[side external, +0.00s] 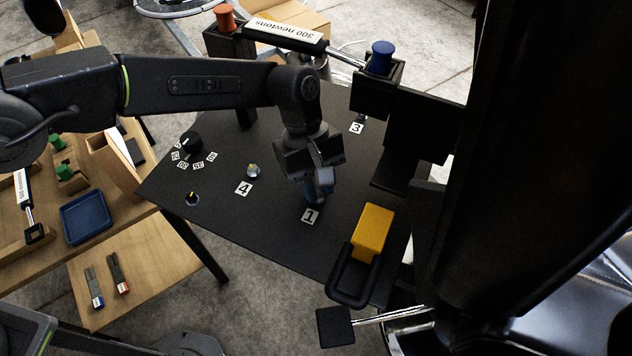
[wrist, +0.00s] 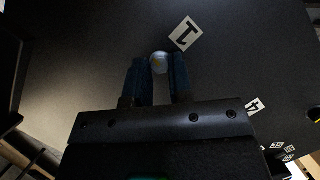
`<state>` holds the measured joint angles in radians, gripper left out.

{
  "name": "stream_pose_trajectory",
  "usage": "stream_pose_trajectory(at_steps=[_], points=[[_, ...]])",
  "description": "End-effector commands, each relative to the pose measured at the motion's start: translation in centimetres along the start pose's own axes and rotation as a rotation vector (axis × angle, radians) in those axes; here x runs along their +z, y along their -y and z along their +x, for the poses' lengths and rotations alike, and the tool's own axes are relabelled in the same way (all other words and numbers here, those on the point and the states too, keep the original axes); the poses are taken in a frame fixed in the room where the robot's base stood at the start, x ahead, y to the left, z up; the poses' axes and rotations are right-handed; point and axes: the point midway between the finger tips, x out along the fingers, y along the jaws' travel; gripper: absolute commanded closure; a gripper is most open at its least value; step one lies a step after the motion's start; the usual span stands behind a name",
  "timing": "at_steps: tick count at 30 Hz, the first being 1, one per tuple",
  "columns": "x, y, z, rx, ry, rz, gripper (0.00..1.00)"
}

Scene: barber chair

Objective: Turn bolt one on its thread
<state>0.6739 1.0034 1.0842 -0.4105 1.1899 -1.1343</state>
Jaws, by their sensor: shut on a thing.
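Bolt one (wrist: 159,63) shows in the wrist view as a small pale round head with a yellowish mark, between the tips of my gripper's two blue fingers. The white label "1" (wrist: 185,33) lies right beside it on the black panel. In the side external view my gripper (side external: 318,198) points down at the panel just behind the label "1" (side external: 310,216), and its fingers hide the bolt there. My gripper (wrist: 156,72) is shut on bolt one. How far the bolt stands out of the panel cannot be told.
The black panel (side external: 250,215) also carries a bolt by label "4" (side external: 253,171), a black dial (side external: 188,143) and a small knob (side external: 192,198). A yellow block (side external: 373,232) stands to the right. A 300-newton strut (side external: 290,32) and a blue cap (side external: 381,58) are behind.

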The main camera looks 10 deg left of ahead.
Motion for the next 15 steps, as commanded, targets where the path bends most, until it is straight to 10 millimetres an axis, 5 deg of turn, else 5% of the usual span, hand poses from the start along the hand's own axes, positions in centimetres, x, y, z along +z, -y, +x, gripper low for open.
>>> stream_pose_trajectory(at_steps=[15], points=[[0.11,-0.14,-0.07,-0.049,0.000,0.122,1.00]])
